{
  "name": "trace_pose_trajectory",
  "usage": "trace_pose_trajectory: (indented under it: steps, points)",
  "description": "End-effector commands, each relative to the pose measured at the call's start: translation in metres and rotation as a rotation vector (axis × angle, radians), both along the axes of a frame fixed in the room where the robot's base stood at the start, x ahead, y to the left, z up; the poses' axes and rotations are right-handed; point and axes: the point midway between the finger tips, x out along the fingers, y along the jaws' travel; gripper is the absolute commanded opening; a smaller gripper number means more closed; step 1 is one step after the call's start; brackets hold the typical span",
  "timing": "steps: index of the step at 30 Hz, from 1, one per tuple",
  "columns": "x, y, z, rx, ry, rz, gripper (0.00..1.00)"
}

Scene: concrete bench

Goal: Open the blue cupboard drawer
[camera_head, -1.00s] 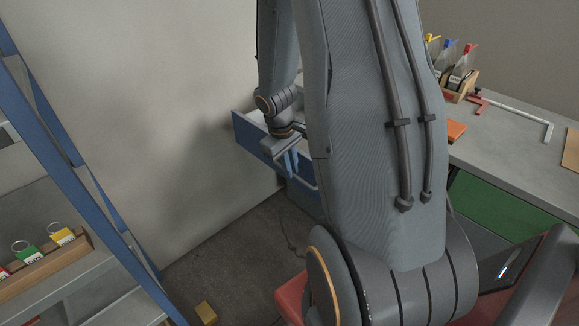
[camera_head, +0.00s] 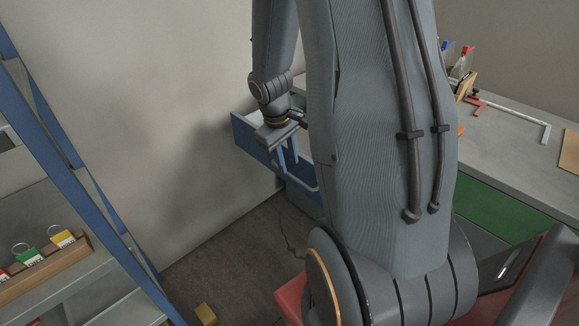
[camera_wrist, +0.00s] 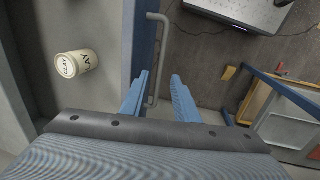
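The blue drawer (camera_head: 249,139) stands pulled out, left of my arm in the head view. In the wrist view its blue front panel (camera_wrist: 144,42) runs top to bottom, with the grey interior to its left. A grey bar handle (camera_wrist: 161,50) is on the panel's outer side; it also shows in the head view (camera_head: 306,186). My gripper (camera_head: 289,164) is above the drawer front. In the wrist view the two blue fingers of my gripper (camera_wrist: 160,76) are apart, with nothing held between them. The handle's near end shows between the fingers; contact cannot be told.
A pale can labelled CLAY (camera_wrist: 75,65) lies inside the drawer. A blue-framed shelf (camera_head: 60,125) stands at the left, with a wooden tag rack (camera_head: 45,262). A small yellow block (camera_head: 205,313) is on the floor. The grey bench (camera_head: 510,160) is at the right.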

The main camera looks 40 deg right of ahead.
Motion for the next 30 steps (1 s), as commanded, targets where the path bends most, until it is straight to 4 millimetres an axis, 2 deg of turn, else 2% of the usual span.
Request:
trace_pose_trajectory:
  steps: [3,9,26,30]
  points:
    - [0.0,0.004,0.019,-0.001,-0.002,-0.001,0.28]
    - [-0.001,0.007,0.034,0.001,-0.001,0.0,0.28]
    - [-0.001,0.008,0.035,0.001,0.0,-0.001,0.28]
    - [-0.005,0.02,0.041,0.009,-0.002,-0.006,0.28]
